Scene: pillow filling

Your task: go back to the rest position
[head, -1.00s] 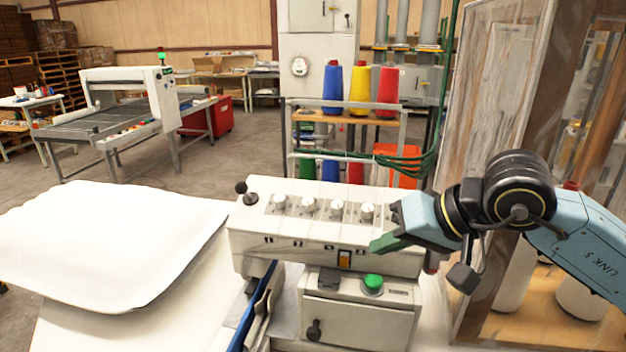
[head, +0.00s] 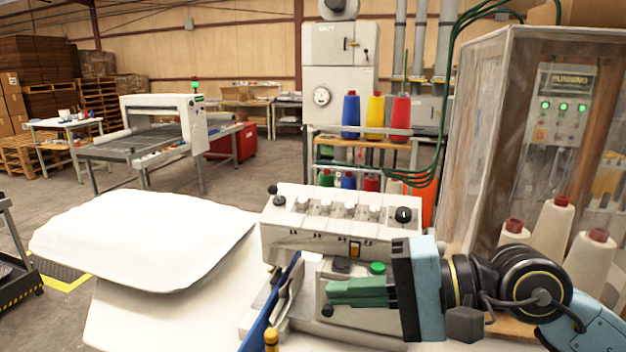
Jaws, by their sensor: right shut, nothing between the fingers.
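My right gripper (head: 332,294) comes in from the lower right on a blue and black arm. Its green fingers are shut with nothing between them. They point left in front of the white control box (head: 345,245), which has a row of knobs, and cover part of its lower front. The green button (head: 377,268) shows just above the gripper. I cannot tell whether the fingers touch the box. A white pillow (head: 145,238) lies on the white table (head: 150,325) at the left. My left gripper is not in view.
A cabinet with clear panels (head: 478,130) holding thread cones stands at the right, close to my right arm. A rack with blue, yellow and red cones (head: 375,115) stands behind the control box. A conveyor machine (head: 150,140) is at the back left. A blue-edged guide (head: 272,315) is in front.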

